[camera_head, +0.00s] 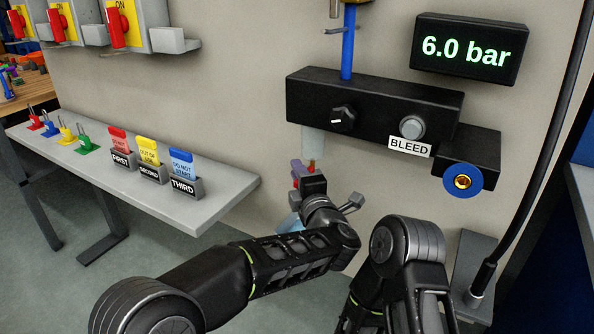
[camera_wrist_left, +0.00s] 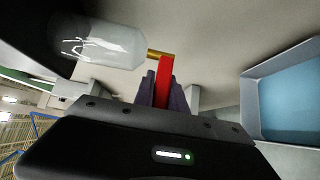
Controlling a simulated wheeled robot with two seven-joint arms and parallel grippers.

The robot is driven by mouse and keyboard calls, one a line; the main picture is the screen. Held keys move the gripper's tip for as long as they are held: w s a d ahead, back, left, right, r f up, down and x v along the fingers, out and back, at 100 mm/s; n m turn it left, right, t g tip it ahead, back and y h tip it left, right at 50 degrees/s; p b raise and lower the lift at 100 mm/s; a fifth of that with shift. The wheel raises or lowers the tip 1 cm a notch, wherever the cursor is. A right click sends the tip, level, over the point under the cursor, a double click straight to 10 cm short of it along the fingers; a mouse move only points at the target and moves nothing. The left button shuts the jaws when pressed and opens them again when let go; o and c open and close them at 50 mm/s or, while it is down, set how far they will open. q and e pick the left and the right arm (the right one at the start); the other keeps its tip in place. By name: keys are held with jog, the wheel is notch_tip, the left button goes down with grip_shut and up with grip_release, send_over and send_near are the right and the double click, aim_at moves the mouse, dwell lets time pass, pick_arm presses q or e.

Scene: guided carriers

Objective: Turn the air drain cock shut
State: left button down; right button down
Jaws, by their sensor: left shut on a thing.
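The air drain cock has a red lever (camera_wrist_left: 165,80) and a short brass stem (camera_wrist_left: 155,54) below the clear bowl (camera_wrist_left: 108,46) in the left wrist view. The lever lies crosswise to the stem in that view. In the head view the brass stem (camera_head: 311,165) shows under the bowl (camera_head: 313,142), and the lever is mostly hidden by my gripper. My left gripper (camera_head: 300,172) is shut on the red lever, with its purple-grey fingers on both sides of it in the left wrist view (camera_wrist_left: 163,88). My right gripper is not in view.
A black unit (camera_head: 380,108) with a knob and a BLEED button is above the gripper. The gauge (camera_head: 468,47) reads 6.0 bar. A grey shelf (camera_head: 235,188) with padlocks and tags stands left. A light-blue bin (camera_wrist_left: 290,100) shows right in the wrist view.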

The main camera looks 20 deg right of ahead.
pick_arm(q)
jog(key=shift+f, duration=0.1)
jog(key=c, duration=1.4)
grip_release()
jog(key=shift+o, duration=0.2)
